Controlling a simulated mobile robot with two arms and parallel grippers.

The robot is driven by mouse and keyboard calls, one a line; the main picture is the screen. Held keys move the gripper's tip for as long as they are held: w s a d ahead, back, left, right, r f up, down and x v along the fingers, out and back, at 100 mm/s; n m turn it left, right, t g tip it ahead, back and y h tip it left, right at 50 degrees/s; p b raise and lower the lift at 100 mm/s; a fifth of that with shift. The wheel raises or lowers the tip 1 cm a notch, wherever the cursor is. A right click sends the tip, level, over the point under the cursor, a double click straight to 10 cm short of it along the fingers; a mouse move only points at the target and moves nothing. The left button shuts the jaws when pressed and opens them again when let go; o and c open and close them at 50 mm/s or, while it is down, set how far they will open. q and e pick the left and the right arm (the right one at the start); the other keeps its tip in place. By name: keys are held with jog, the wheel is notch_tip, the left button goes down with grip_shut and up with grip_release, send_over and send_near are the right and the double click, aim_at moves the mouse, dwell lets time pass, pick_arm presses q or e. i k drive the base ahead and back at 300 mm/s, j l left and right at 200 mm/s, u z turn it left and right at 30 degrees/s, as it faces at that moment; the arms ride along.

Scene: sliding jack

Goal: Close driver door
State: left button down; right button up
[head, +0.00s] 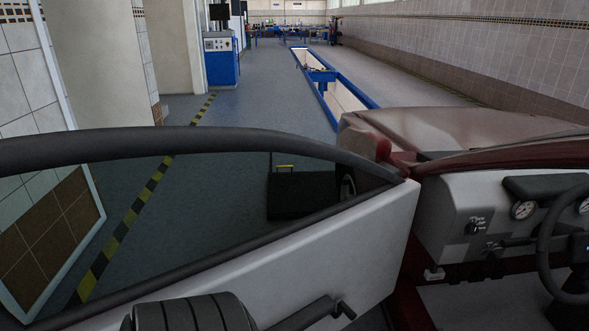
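The driver door (335,255) stands open, its white inner panel facing me and its dark window frame (150,143) reaching across the left of the head view. Its front edge meets the dark red car body (440,130) near the middle of the picture. A dark lever-like part (318,313) is at the bottom of the panel, beside a ribbed dark grey piece (190,314) cut off by the lower edge; I cannot tell for certain what the ribbed piece is. Neither of my grippers can be made out.
The dashboard (465,215) with gauges and the steering wheel (560,240) are at the right. Through the window show a yellow-black floor stripe (125,222) and a dark box with a yellow handle (300,195). A tiled pillar (30,100) stands left. A blue-edged pit (335,88) lies ahead.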

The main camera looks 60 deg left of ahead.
aim_at(291, 277)
jog(key=k+u, duration=0.1)
jog(key=u, duration=2.15)
